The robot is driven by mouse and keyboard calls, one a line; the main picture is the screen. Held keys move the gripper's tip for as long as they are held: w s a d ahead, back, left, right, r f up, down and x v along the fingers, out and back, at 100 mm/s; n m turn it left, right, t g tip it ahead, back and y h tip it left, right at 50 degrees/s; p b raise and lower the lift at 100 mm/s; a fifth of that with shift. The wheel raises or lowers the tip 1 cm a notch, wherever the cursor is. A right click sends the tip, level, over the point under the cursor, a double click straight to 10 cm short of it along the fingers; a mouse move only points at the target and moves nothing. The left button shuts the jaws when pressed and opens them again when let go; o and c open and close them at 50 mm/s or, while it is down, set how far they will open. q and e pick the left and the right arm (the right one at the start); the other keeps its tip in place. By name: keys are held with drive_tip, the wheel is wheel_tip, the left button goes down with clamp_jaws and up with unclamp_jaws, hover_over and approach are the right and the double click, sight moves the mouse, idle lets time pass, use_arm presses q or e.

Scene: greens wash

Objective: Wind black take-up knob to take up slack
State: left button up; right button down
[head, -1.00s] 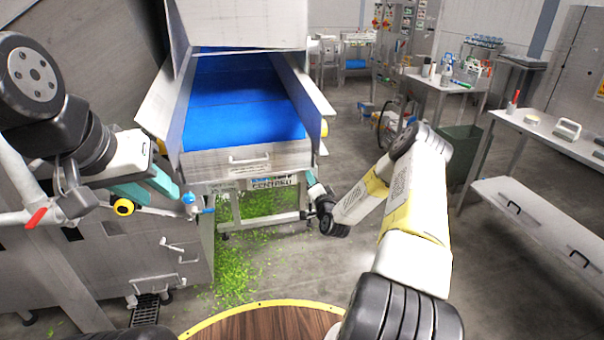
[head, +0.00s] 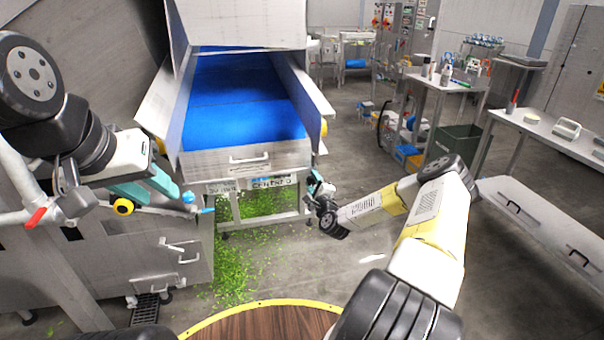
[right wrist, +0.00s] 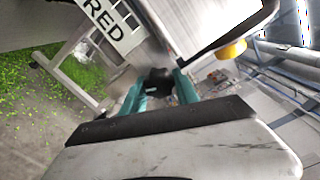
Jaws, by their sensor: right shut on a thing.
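The black take-up knob (right wrist: 158,80) shows as a dark shape between the teal fingers of my right gripper (right wrist: 160,90) in the right wrist view. The fingers are shut on it, one on each side; its far end is blurred. In the head view my right gripper (head: 314,184) is at the lower right of the blue-belt conveyor (head: 245,120), beside its frame leg, and the knob cannot be made out.
Shredded greens (head: 235,265) lie on the floor under the conveyor. A bench (head: 560,135) and a dark green bin (head: 452,143) stand at the right.

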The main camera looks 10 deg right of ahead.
drive_tip(key=m, duration=0.4)
drive_tip(key=shift+f+m, duration=0.15)
drive_tip(key=shift+m, duration=0.25)
idle(0.4)
drive_tip(key=c, duration=0.9)
unclamp_jaws()
drive_tip(key=shift+s+d, duration=0.1)
drive_tip(key=shift+s, duration=3.85)
drive_tip(key=shift+c, duration=0.3)
